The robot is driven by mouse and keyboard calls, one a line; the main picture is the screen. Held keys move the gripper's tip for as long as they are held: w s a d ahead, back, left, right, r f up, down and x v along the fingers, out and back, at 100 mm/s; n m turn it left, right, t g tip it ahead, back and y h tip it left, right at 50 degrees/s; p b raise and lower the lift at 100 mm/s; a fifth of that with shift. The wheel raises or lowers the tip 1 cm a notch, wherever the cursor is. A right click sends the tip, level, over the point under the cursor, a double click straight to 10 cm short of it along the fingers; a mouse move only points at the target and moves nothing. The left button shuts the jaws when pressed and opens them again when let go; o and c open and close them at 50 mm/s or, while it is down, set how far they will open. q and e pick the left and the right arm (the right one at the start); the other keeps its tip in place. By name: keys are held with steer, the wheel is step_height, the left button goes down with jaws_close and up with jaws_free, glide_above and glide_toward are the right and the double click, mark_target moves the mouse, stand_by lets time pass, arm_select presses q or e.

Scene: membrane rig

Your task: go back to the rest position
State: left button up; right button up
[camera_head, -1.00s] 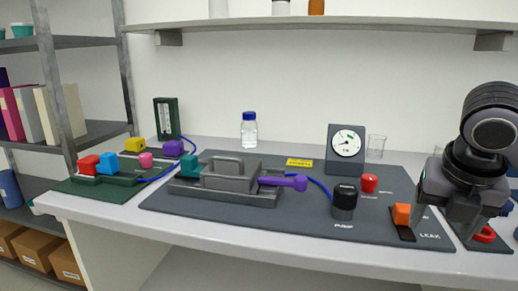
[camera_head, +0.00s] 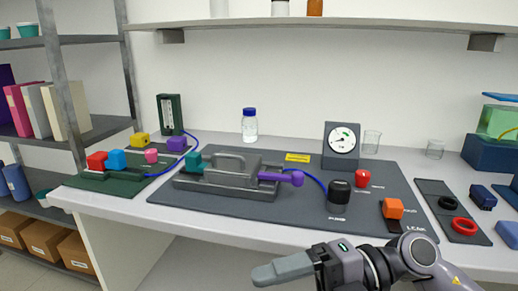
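My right gripper (camera_head: 285,269) is in front of the bench's front edge at the bottom of the view, its fingers pointing left. It is seen side-on, so the gap between its fingers does not show. I see nothing hanging from it. Its arm comes in from the lower right. My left gripper is not in view. The grey membrane rig (camera_head: 229,178) with a purple handle (camera_head: 291,178) stands on the dark mat (camera_head: 250,205), clear of my gripper.
The white bench (camera_head: 180,222) lies just behind my arm. On it are a gauge (camera_head: 341,146), a black knob (camera_head: 339,193), an orange block (camera_head: 392,208), a red ring (camera_head: 464,226) and a blue-capped bottle (camera_head: 249,126). A shelf unit (camera_head: 68,100) stands at the left.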

steer(key=w+d+r+m+t+y+p, duration=0.2)
steer(key=w+m+t+y, duration=0.35)
steer(key=m+t, duration=0.55)
steer(key=w+d+f+m+t+h+p, duration=0.1)
steer(key=w+d+f+m+t+h, duration=0.1)
steer(key=d+f+m+t+h, duration=0.65)
steer(key=s+d+f+m+g+h, duration=0.2)
steer(key=s+f+m+h, duration=0.1)
steer(key=f, duration=0.4)
steer(key=s+d+f+m+g+h+p, duration=0.1)
steer(key=s+d+f+m+h, duration=0.1)
steer(key=s+f+m+h, duration=0.2)
steer(key=s+d+f+m+g+h+p, duration=0.1)
steer(key=s+d+f+m+g+h, duration=0.1)
steer(key=s+f+m, duration=0.4)
step_height(320, 180, down, 6)
steer(key=shift+s+d+r+m+g+h, duration=0.1)
steer(key=shift+s+d+m+g+h, duration=0.4)
steer(key=shift+h, duration=0.5)
